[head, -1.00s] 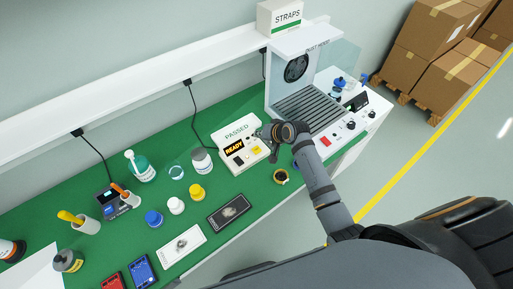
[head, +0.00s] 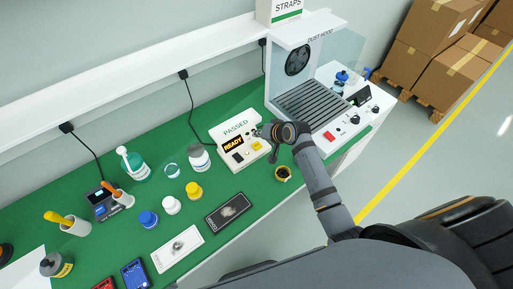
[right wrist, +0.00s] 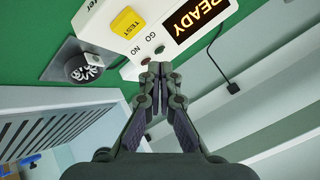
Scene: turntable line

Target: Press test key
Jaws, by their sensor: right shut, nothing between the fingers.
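The white tester box (head: 226,131) stands on the green bench, with "PASSED" on its back panel and a lit "READY" display (head: 233,143). Its yellow test key (head: 257,146) is on the sloped front. In the right wrist view the key (right wrist: 127,22) reads "TEST", and small "GO" and "NO" lamps sit beside it. My right gripper (head: 264,132) is at the box's right side, close to the key. In the right wrist view its closed, empty fingertips (right wrist: 160,68) appear in front of the lamps, apart from the key in the picture; contact cannot be told. My left gripper is out of view.
The dust hood (head: 310,98) stands right of the tester. A small round black and yellow thing (head: 283,174) lies at the bench front.

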